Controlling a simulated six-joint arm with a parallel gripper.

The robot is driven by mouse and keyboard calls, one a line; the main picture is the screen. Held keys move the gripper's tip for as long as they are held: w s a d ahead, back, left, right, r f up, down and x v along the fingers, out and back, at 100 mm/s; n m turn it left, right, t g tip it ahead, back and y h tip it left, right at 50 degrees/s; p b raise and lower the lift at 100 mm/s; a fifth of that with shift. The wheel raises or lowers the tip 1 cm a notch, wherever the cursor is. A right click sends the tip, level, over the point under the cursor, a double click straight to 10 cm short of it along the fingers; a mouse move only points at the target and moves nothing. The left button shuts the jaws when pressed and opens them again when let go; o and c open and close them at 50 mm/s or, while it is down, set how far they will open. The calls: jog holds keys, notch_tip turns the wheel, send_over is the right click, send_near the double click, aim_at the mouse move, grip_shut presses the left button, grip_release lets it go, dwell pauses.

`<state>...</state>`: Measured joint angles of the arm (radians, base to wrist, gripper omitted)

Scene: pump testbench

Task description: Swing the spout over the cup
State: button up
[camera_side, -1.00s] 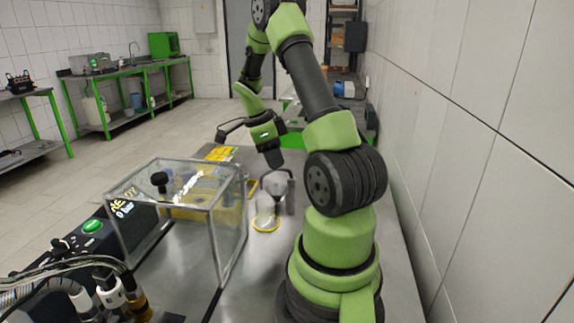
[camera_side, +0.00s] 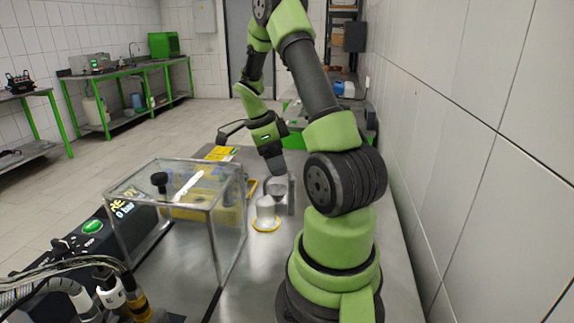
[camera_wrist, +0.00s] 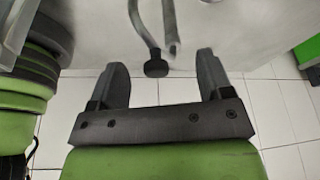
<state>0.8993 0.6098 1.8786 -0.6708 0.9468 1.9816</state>
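My gripper (camera_wrist: 162,78) is open in the wrist view, its two dark fingers wide apart with nothing held between them. A thin curved metal tube, which looks like the spout (camera_wrist: 140,25), ends in a black knob (camera_wrist: 156,69) that appears between the fingers. I cannot tell how far the knob is from them. In the side view my gripper (camera_side: 277,167) points down just above a grey metal fitting (camera_side: 278,187). A pale cup-like piece (camera_side: 265,210) stands on a yellow-rimmed base in front of that fitting. The spout's outlet cannot be made out there.
A clear box (camera_side: 180,215) covers a yellow unit to the left of the cup-like piece. A black controller with a green button (camera_side: 92,227) and hoses sits at the lower left. The metal bench top (camera_side: 255,285) is bare in front; a tiled wall (camera_side: 480,200) runs along the right.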

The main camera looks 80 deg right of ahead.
jog(key=shift+o, duration=0.7)
jog(key=shift+r, duration=3)
jog(key=w+a+r+n+t, duration=0.3)
jog(key=a+r+n, duration=0.1)
jog(key=a+n, duration=0.25)
jog(key=w+a+r+n+t, duration=0.2)
jog(key=a+r+n, duration=0.2)
jog(key=a+n, duration=0.3)
jog(key=s+a+r+n+t+y, duration=0.1)
jog(key=s+a+n+t, duration=0.1)
jog(key=a+n, duration=0.5)
jog(key=s+a+r+n+t+y, duration=0.1)
jog(key=s+a+n+t+y, duration=0.1)
jog(key=a+n, duration=0.5)
jog(key=shift+s+a+r+n+t, duration=0.35)
jog(key=shift+s+a+t, duration=0.2)
jog(key=shift+t, duration=0.25)
